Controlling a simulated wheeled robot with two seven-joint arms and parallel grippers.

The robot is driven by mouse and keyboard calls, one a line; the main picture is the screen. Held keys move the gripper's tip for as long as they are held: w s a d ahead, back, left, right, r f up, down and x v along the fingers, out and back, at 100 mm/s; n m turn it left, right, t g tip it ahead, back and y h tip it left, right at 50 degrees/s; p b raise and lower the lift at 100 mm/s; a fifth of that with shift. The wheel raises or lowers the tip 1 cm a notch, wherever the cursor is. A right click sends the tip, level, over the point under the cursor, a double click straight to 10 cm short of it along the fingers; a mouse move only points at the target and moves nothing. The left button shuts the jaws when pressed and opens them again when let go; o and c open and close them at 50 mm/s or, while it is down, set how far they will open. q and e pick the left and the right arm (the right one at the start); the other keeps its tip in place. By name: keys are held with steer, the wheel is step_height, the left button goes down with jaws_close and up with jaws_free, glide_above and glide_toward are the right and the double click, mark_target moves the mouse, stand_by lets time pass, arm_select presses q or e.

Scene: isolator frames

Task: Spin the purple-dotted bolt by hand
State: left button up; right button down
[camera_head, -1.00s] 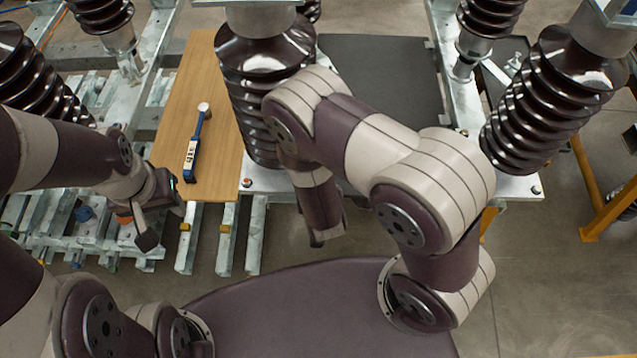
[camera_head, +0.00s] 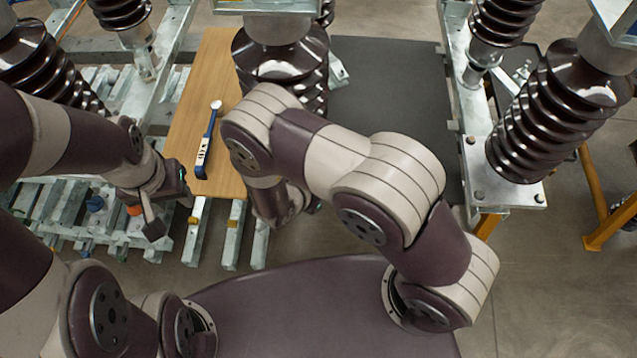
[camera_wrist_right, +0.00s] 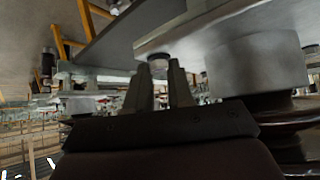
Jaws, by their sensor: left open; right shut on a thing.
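In the right wrist view my right gripper (camera_wrist_right: 159,70) is shut on a small dark round bolt (camera_wrist_right: 158,60), which sits at its fingertips under a grey metal edge. No purple dot is visible on this bolt, so I cannot confirm its colour mark. In the head view my right arm hides this gripper and the bolt. My left gripper (camera_head: 170,212) is open and empty, over the pale metal beams at the left, apart from any bolt.
A wooden board (camera_head: 190,130) carries a blue and white tool (camera_head: 205,145). A brown ribbed insulator (camera_head: 283,65) stands behind my right arm. Another insulator (camera_head: 555,110) stands on a bolted metal plate (camera_head: 505,190) at right. A dark panel (camera_head: 390,85) lies between them.

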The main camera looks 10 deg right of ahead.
steer(key=shift+w+r, duration=0.1)
steer(key=shift+w, duration=0.05)
stand_by(0.3)
steer(key=c, duration=1)
jaws_free()
steer(key=v, duration=1.2)
steer(key=shift+a+r+b, duration=0.2)
steer(key=shift+a+b, duration=0.05)
steer(key=shift+b, duration=0.1)
